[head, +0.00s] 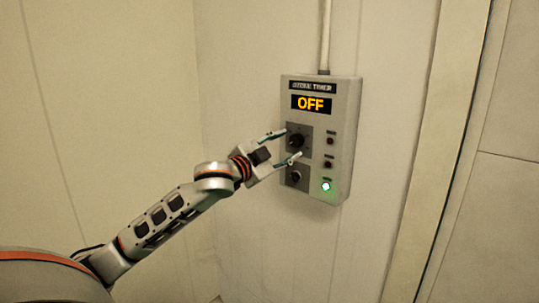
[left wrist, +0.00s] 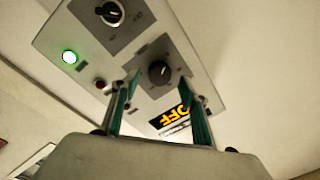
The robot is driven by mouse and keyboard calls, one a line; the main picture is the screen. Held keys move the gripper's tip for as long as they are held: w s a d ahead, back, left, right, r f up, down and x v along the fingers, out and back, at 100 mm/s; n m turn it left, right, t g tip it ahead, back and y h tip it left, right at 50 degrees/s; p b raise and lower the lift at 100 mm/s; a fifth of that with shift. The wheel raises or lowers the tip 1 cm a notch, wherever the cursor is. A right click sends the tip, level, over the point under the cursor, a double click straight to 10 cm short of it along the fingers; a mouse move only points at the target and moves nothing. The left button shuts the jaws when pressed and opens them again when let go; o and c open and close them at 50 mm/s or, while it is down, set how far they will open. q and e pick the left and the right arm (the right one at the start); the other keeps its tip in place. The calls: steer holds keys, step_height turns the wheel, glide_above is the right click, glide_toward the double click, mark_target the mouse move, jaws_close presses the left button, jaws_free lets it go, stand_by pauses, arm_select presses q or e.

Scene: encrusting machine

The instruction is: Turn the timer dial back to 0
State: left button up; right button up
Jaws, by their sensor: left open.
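A grey timer box (head: 345,130) hangs on the wall with an orange display (head: 310,103) reading OFF. It carries an upper black dial (head: 296,141) and a lower black dial (head: 295,176), each on a dark plate. My left gripper (head: 292,143) is open, its two fingertips to either side of the upper dial. The left wrist view shows this upper dial (left wrist: 159,73) in line with the gap between the fingers, with no visible grip on it. The lower dial (left wrist: 110,13) is clear of them. The dial markings are too small to read. My right gripper is out of view.
A green lamp (head: 326,186) is lit at the box's lower right, below two dark red buttons or lamps (head: 330,141). A conduit (head: 325,35) runs up from the box. Bare wall surrounds it, with a vertical trim (head: 440,130) to the right.

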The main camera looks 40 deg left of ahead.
arm_select(q)
steer(key=s, duration=1)
steer(key=shift+a+f, duration=0.2)
steer(key=shift+f, duration=0.05)
steer(key=s+d+f+n+g, duration=0.1)
steer(key=s+d+f+g, duration=0.1)
steer(key=f, duration=1)
steer(key=s+d+f+n+g, duration=0.1)
steer(key=f+n, duration=0.1)
steer(key=f, duration=1)
steer(key=s+d+f+n+g, duration=0.1)
steer(key=s+d+f+g, duration=0.1)
steer(key=f, duration=0.9)
steer(key=s+d+f+n+g, duration=0.1)
steer(key=s+d+f, duration=0.7)
steer(key=f, duration=0.3)
steer(key=s+d+f+n+g+h, duration=0.1)
steer(key=s+d+f+g, duration=0.1)
steer(key=s+d+f, duration=0.6)
step_height(320, 180, down, 3)
steer(key=shift+s+d+f, duration=0.1)
steer(key=shift+s+d, duration=0.05)
steer(key=shift+s, duration=0.7)
